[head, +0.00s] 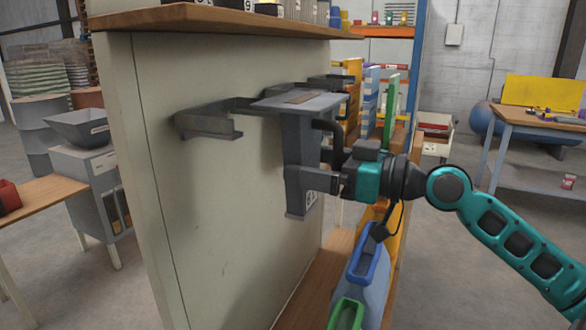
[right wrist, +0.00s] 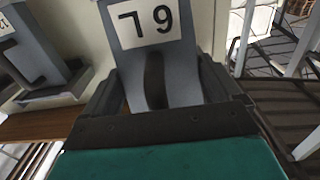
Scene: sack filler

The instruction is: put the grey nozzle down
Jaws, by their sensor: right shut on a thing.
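The grey nozzle (head: 298,140) is upright in front of the pale panel in the head view, with a wide flat top and a white number label low on its body. My right gripper (head: 325,160) reaches it from the right and is shut on its body. In the right wrist view the fingers (right wrist: 165,95) stand on both sides of the nozzle (right wrist: 152,55), below its upside-down number label. An empty grey bracket (head: 208,122) is on the panel to the left of the nozzle. I cannot tell whether the nozzle touches any bracket. My left gripper is not in view.
The pale panel (head: 200,210) stands close behind the nozzle, under a wooden top (head: 215,20). Blue-handled (head: 365,262) and green-handled (head: 347,314) containers stand below the right arm. Another grey labelled thing (right wrist: 35,50) is at left in the right wrist view. A grey hopper (head: 85,127) stands at left.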

